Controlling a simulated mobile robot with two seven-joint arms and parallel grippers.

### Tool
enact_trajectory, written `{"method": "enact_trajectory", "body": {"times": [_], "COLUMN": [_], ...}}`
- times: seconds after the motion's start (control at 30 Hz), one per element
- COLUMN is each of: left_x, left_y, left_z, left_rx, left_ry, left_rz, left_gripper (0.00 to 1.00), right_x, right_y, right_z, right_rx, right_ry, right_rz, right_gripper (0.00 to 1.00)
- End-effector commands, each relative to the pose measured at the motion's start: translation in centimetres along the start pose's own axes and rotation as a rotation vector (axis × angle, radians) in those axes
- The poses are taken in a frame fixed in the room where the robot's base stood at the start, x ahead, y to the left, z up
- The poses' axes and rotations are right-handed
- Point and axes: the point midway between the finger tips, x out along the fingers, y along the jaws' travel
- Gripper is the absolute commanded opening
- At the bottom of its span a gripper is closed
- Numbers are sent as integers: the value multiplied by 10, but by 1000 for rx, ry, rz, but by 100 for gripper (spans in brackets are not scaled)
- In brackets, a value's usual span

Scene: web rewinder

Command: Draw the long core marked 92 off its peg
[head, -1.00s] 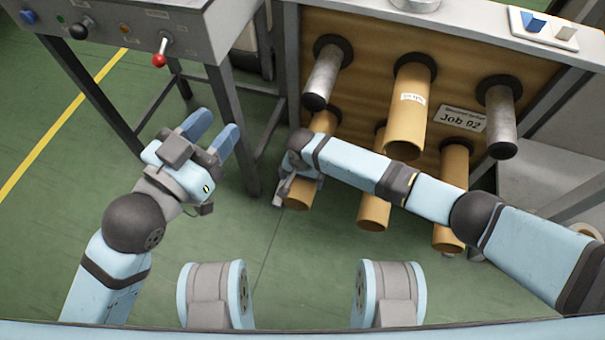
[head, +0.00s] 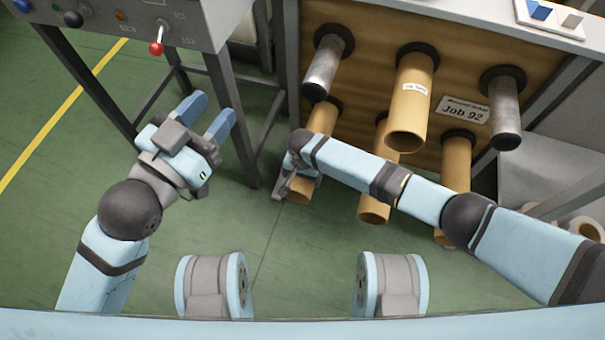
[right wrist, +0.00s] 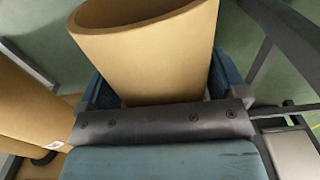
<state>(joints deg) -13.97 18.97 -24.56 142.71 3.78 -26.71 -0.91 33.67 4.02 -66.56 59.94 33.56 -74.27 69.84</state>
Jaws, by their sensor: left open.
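Several tan cores hang on pegs of a brown board. The upper middle core (head: 410,110) has a white label too small to read. Below it are a lower left core (head: 321,118), a lower middle core (head: 375,205) and a lower right core (head: 455,165). My right gripper (head: 297,180) is at the lower left core, partly hidden by its own wrist. In the right wrist view, a core (right wrist: 150,50) fills the space between its blue fingers, with no clear gap. I see no number on it. My left gripper (head: 213,112) is open and empty, left of the board.
Two bare grey pegs, left (head: 325,68) and right (head: 503,110), flank the upper core. A sign (head: 463,109) reads Job 92. A control cabinet (head: 130,20) on dark legs stands upper left, near my left gripper. Green floor (head: 110,130) is clear at the left.

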Motion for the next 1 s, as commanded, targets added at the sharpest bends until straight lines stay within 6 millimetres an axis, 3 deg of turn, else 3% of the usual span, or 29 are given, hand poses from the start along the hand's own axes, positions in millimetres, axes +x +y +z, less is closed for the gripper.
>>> {"method": "enact_trajectory", "body": {"times": [1.0], "left_x": [0], "left_y": [0], "left_z": [-10], "left_rx": [-26], "left_ry": [-13], "left_rz": [7], "left_gripper": [43], "right_x": [-5], "right_y": [-2], "right_z": [0], "right_rx": [0], "right_ry": [0], "right_rz": [-2], "right_gripper": [53]}}
